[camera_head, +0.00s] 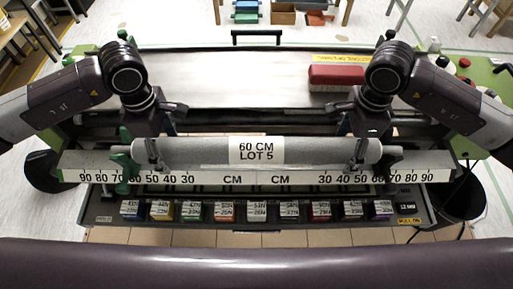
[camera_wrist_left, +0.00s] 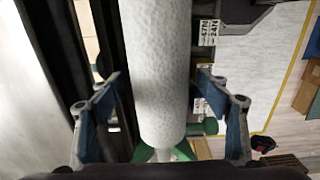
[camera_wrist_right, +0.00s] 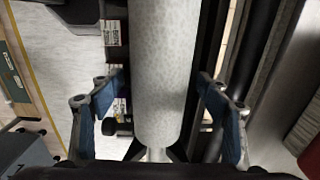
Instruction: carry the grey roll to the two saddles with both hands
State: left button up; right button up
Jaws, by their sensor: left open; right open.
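The grey roll (camera_head: 205,152), labelled 60 CM LOT 5, lies level across the machine behind the numbered scale. Its left end is at a green saddle (camera_head: 123,167), which also shows under the end pin in the left wrist view (camera_wrist_left: 145,152). Its right end is at a dark saddle (camera_head: 392,155), dark in the right wrist view too. Whether the pins are fully seated is hard to tell. My left gripper (camera_head: 158,143) is open, with fingers either side of the roll near its left end. My right gripper (camera_head: 358,143) is open likewise near the right end.
The white scale strip (camera_head: 230,178) runs in front of the roll, above a row of several coloured labelled blocks (camera_head: 240,210). A red box (camera_head: 335,77) sits on the pale bed (camera_head: 230,80) behind. A dark bin (camera_head: 462,200) stands at the right.

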pick_arm(q)
jog(key=shift+f, duration=0.45)
pick_arm(e)
jog(key=shift+f, duration=0.45)
pick_arm(q)
jog(key=shift+c, duration=0.3)
pick_arm(e)
jog(key=shift+c, duration=0.3)
pick_arm(q)
grip_shut()
pick_arm(e)
grip_shut()
pick_arm(q)
jog(key=shift+r, duration=0.15)
pick_arm(e)
jog(key=shift+w+r, duration=0.1)
jog(key=shift+r, duration=0.05)
